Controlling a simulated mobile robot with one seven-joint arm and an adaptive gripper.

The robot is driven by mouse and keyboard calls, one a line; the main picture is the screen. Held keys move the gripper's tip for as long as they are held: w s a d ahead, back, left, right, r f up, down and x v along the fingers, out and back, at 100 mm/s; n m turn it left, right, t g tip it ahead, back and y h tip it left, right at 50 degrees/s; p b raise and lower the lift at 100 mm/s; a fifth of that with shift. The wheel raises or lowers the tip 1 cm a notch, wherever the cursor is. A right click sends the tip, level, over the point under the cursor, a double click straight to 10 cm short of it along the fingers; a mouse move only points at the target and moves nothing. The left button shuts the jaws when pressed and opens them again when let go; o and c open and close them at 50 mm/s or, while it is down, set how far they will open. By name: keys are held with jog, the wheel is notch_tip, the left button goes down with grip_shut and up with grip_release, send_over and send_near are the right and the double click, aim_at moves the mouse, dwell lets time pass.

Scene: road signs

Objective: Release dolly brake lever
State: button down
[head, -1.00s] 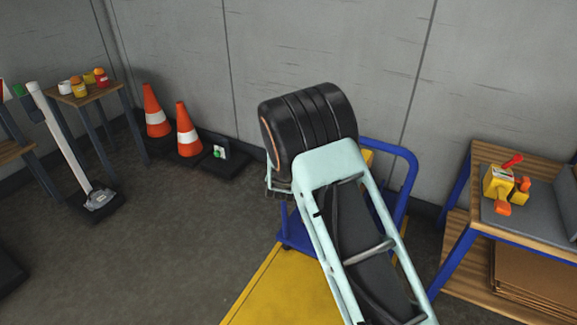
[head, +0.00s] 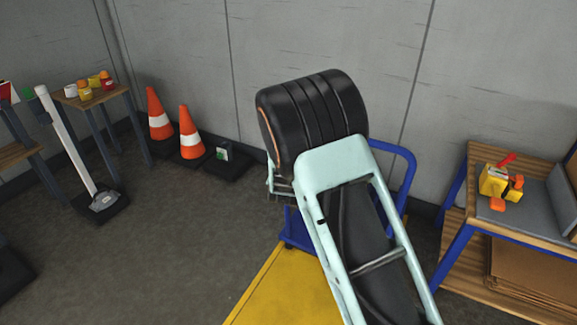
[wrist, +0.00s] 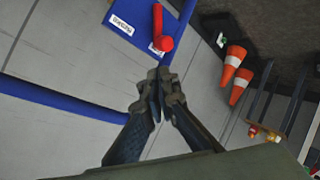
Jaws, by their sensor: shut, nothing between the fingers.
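The handle also crosses the wrist view as a blue tube (wrist: 60,98). A red, bent brake lever (wrist: 158,32) sits on a blue panel (wrist: 142,15) with two white labels, at the top of the wrist view. My gripper (wrist: 160,80) is shut and empty, its fingertips just below the lever in the picture. I cannot tell whether they touch the panel. In the head view my arm hides the gripper and the lever.
A workbench (head: 455,245) with a yellow and red device (head: 495,182) stands at the right. Two orange cones (head: 191,133) stand by the wall, left of the dolly. A small table (head: 120,90) with jars is at the left. Open floor (head: 190,240) lies left of the deck.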

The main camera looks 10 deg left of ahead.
jog(key=v, duration=0.6)
jog(key=shift+r+p, duration=0.25)
jog(key=shift+p, duration=0.2)
jog(key=shift+a, duration=0.15)
